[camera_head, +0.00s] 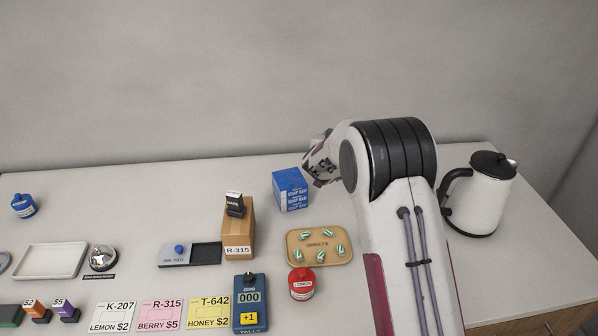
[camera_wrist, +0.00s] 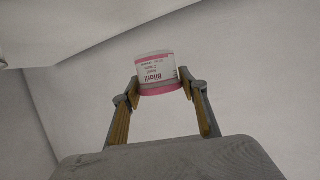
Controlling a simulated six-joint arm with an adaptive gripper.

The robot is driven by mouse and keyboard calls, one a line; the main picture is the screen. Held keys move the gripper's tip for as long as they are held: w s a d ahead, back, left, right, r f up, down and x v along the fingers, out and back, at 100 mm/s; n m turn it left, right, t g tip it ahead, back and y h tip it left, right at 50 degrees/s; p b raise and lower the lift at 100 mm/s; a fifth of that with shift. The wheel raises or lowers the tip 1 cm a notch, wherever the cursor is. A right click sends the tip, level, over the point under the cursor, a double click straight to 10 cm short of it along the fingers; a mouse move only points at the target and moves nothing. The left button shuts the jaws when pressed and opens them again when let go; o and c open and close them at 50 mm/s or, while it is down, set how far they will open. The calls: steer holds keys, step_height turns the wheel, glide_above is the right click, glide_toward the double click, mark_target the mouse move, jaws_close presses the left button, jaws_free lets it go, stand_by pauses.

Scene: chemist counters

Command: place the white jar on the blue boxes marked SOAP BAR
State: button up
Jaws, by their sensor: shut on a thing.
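The white jar (camera_wrist: 157,72) has a pink band and a printed label, which reads upside down in the wrist view. My gripper (camera_wrist: 160,92) is shut on it, one finger at each side. In the head view the jar and the fingers are hidden behind my arm. The blue boxes marked SOAP BAR (camera_head: 290,189) stand stacked at the back of the counter, just left of my wrist. The wrist view shows only pale wall behind the jar, so I cannot tell its height above the counter.
A wooden block marked R-315 (camera_head: 239,232) stands left of the blue boxes. A sweets tray (camera_head: 319,261) and a red jar (camera_head: 302,284) lie in front. A white kettle (camera_head: 480,197) stands at the right.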

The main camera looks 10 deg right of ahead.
steer(key=s+a+r+y, duration=0.1)
steer(key=a+r, duration=0.2)
steer(key=a, duration=0.4)
steer(key=s+a+r, duration=0.2)
steer(key=a+r, duration=0.2)
steer(key=a, duration=0.3)
steer(key=h, duration=0.2)
glide_above(289, 179)
steer(key=shift+r+m, duration=0.4)
steer(key=shift+r, duration=0.05)
steer(key=shift+w, duration=0.1)
steer(key=shift+f, duration=3.15)
steer(key=shift+f, duration=1.85)
steer(key=shift+f, duration=0.15)
